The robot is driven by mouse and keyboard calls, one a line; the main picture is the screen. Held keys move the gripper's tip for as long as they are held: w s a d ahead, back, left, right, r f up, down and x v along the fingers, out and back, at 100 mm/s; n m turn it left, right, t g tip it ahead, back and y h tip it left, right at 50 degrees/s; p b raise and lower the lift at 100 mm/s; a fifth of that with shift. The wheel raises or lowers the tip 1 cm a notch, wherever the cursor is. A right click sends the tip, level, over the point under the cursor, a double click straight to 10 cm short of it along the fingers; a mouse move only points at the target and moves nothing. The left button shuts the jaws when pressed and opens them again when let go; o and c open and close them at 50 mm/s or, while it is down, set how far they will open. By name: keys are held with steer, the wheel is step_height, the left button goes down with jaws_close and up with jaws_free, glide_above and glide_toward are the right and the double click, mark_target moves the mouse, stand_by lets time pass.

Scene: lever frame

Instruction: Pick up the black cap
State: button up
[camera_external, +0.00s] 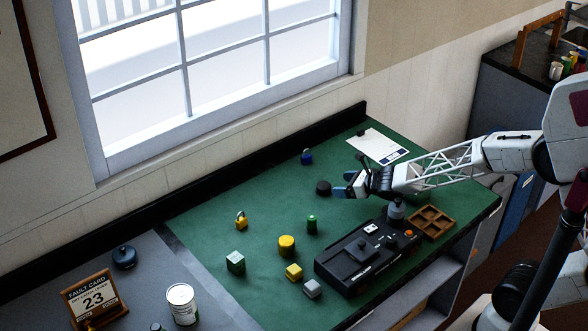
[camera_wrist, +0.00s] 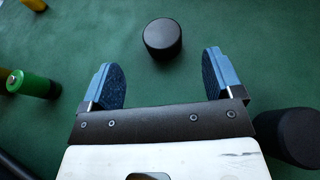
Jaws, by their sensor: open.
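The black cap (camera_external: 323,187) is a short dark cylinder on the green mat, just left of my gripper (camera_external: 346,184) in the external view. In the wrist view the black cap (camera_wrist: 162,40) lies ahead of my gripper (camera_wrist: 161,66), roughly centred between its two blue fingers. The fingers are spread apart with nothing between them. The cap looks a little beyond the fingertips, with no contact visible. A second black rounded object (camera_wrist: 288,135) shows at the right edge of the wrist view, beside the gripper and partly cut off.
The mat around the cap is clear.

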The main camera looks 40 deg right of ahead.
mark_target(325, 185)
steer(key=shift+x, duration=0.95)
steer(key=shift+w+f, duration=0.1)
steer(key=shift+x, duration=2.45)
steer(key=shift+d+f, duration=0.1)
steer(key=shift+f, duration=0.05)
steer(key=shift+c, duration=0.2)
steer(key=c, duration=1)
